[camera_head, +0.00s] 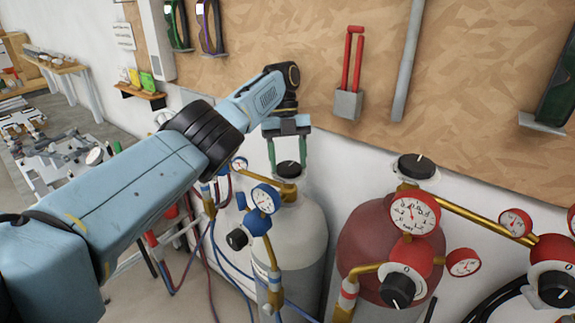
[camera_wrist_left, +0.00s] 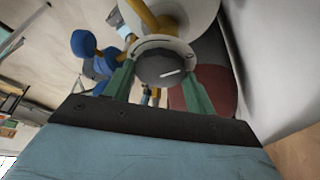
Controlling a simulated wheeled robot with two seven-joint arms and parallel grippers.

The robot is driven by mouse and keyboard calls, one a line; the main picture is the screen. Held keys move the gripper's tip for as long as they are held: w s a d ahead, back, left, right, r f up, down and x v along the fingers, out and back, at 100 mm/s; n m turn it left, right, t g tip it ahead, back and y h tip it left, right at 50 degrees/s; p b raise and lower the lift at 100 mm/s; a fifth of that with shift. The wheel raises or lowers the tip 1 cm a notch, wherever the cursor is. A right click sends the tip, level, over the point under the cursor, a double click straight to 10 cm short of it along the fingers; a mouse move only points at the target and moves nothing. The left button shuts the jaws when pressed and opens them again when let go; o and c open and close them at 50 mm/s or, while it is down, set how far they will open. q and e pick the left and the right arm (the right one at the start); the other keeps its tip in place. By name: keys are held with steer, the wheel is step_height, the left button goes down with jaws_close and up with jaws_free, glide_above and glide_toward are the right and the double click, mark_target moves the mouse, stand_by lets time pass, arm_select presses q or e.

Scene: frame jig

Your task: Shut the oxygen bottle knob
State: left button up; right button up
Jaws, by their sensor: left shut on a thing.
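The oxygen bottle (camera_head: 300,235) is a white and grey cylinder with blue gauges, left of the red bottle in the head view. Its black top knob (camera_head: 288,168) sits between the green fingers of my left gripper (camera_head: 288,165). In the left wrist view, the dark round knob (camera_wrist_left: 165,68) with a white mark lies between the two green fingers (camera_wrist_left: 160,85). My left gripper is shut on this knob from above. My right gripper is in neither view.
A red bottle (camera_head: 375,245) with red gauges and its own black knob (camera_head: 416,167) stands close to the right. A blue gauge (camera_head: 265,198) and black regulator knob (camera_head: 237,239) stick out in front.

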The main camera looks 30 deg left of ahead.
mark_target(288, 164)
arm_select(q)
steer(key=shift+m+b, duration=0.3)
stand_by(0.4)
steer(key=o, duration=1)
steer(key=shift+r, duration=0.15)
steer(key=shift+r+p, duration=3.45)
steer(key=shift+r, duration=1.45)
